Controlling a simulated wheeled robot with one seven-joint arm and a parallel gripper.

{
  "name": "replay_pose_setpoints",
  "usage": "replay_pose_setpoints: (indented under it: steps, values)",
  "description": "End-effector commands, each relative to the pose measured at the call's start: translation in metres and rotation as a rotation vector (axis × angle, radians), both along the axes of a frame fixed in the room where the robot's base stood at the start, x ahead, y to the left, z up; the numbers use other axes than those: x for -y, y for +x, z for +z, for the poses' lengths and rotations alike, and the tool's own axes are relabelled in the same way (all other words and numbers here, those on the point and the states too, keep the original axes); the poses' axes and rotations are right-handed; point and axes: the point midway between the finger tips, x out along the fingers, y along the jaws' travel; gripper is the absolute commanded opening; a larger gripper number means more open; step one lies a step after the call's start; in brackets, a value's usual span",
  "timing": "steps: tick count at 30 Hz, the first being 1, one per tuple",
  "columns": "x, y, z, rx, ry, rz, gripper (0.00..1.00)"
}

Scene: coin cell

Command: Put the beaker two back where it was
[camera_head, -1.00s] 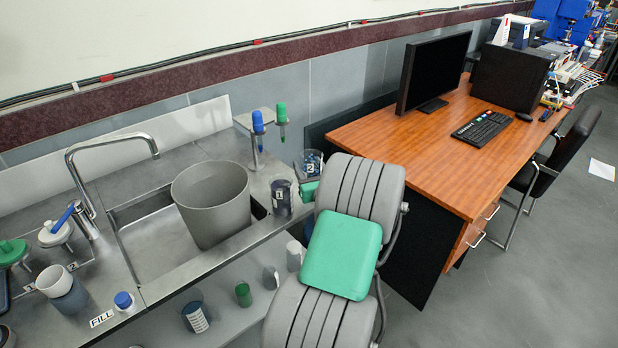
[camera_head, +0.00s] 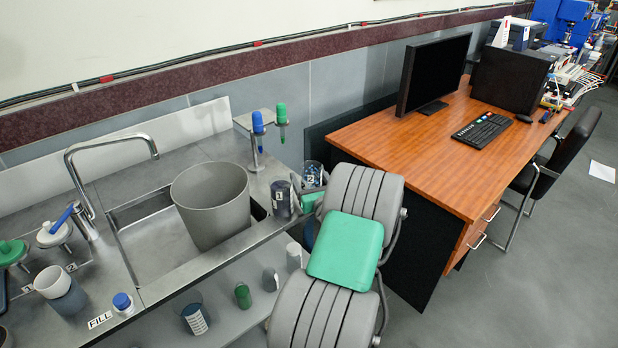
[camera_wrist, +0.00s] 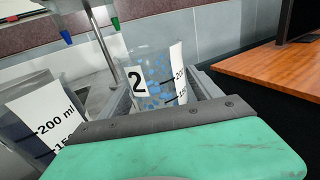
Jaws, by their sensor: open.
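Beaker two (camera_head: 312,171), clear with a "2" label and blue pieces inside, stands upright at the right end of the sink counter. In the wrist view the beaker (camera_wrist: 152,62) is straight ahead, between the fingers of my gripper (camera_wrist: 160,84). My gripper is open, with a finger on each side of the beaker; the green pad hides its base, so I cannot tell whether it rests on the counter. In the head view my gripper (camera_head: 311,190) is partly hidden behind my arm.
Beaker one (camera_head: 281,200) stands close on the left; it also shows in the wrist view (camera_wrist: 36,118). A stand (camera_head: 257,150) with blue and green pipettes is behind. A grey bin (camera_head: 210,205) sits in the sink. The wooden desk (camera_head: 450,145) is to the right.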

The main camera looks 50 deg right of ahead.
Motion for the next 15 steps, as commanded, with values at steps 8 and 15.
replay_pose_setpoints:
  steps: [8, 15]
  values:
    - [-0.006, -0.012, 0.002, -0.001, 0.002, -0.002, 0.73]
    - [-0.041, -0.062, 0.001, 0.0, 0.004, -0.006, 0.73]
